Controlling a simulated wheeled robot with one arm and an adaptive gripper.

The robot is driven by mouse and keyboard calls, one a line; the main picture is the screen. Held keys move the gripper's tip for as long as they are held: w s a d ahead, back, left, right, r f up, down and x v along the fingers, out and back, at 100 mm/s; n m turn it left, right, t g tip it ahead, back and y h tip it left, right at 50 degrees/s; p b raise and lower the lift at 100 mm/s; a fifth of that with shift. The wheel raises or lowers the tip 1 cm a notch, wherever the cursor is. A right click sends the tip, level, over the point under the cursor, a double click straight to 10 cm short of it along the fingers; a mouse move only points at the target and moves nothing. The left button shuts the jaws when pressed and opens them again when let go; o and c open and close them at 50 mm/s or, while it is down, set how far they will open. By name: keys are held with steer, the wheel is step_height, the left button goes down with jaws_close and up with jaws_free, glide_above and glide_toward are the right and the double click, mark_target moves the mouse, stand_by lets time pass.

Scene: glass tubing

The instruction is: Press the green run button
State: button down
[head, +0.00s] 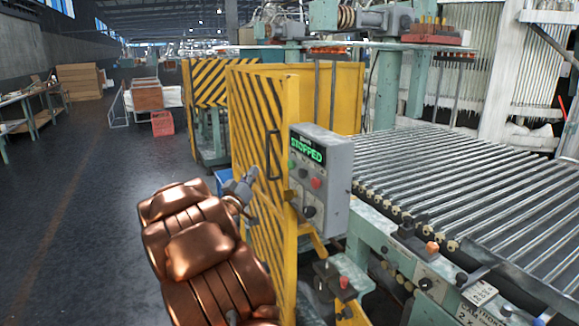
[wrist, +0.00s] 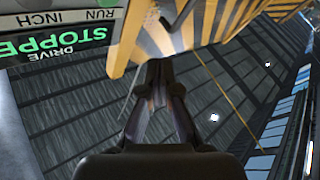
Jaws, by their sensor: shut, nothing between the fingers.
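A grey control box (head: 322,180) is mounted at the edge of the yellow guard, with a lit green display (head: 307,149) reading STOPPED. The small green run button (head: 291,164) is on its face, below the display at the left. A red button (head: 316,183) is to its right. My gripper (head: 252,173) is shut and empty, in front of the striped guard and left of the box, apart from the button. In the wrist view my shut fingers (wrist: 158,68) point toward the yellow guard.
The yellow-black striped guard (head: 258,120) with a black handle (head: 273,155) stands close behind my gripper. A roller conveyor (head: 450,180) fills the right. A smaller switch box (head: 335,282) sits low beside the guard. Open floor (head: 95,200) lies to the left.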

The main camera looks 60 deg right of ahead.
mark_target(292, 164)
steer(key=s+d+b, duration=0.1)
steer(key=s+d, duration=0.3)
steer(key=d, duration=0.3)
steer(key=shift+s+b, duration=0.35)
steer(key=shift+s, duration=0.05)
steer(key=shift+d, duration=0.1)
stand_by(1.2)
steer(key=shift+s+d, duration=0.15)
steer(key=shift+d, duration=0.15)
